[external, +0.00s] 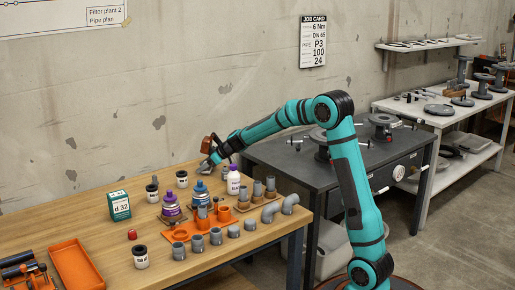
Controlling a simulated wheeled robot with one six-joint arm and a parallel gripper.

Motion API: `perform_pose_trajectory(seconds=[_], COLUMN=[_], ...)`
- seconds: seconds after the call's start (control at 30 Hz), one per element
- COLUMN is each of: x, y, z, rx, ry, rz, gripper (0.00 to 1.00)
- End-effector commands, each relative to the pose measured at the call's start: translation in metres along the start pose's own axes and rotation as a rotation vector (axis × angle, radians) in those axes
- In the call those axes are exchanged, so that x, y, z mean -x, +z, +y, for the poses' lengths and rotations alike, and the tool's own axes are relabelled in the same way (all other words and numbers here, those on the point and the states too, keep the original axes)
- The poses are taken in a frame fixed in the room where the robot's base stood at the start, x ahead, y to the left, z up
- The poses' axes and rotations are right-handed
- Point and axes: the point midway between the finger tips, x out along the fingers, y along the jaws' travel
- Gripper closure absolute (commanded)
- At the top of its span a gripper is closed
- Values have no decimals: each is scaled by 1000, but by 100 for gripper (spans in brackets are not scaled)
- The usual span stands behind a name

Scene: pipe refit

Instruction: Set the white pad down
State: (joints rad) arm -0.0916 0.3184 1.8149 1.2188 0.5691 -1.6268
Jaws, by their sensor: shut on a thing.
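My gripper (205,164) is above the back of the wooden bench, beyond the bottles, at the end of the teal arm. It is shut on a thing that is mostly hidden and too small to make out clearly. A small pale patch shows at the fingertips, which fits the white pad. I cannot tell whether it touches the bench. No other white pad stands out on the bench.
An orange fitting tray (182,234), grey pipe pieces and a green box (119,206) stand nearby. Bare wood (85,228) lies left.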

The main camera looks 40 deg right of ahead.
Motion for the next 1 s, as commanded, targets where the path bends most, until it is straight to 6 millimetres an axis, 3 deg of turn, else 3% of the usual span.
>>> perform_pose_trajectory(seconds=[0.2, 0.23, 0.3, 0.33, 0.7, 1.0], x=[-2, -1, -1, -1, 3, 51], y=[2, 2, 2, 2, -1, -1], z=[0, 0, 0, 0, 0, 1], rx=[0, 1, 1, 1, 0, 0], ry=[0, 0, 0, 0, 0, 2], rz=[0, 0, 0, 0, 1, 3], gripper=[70, 39, 25, 23, 23, 23])
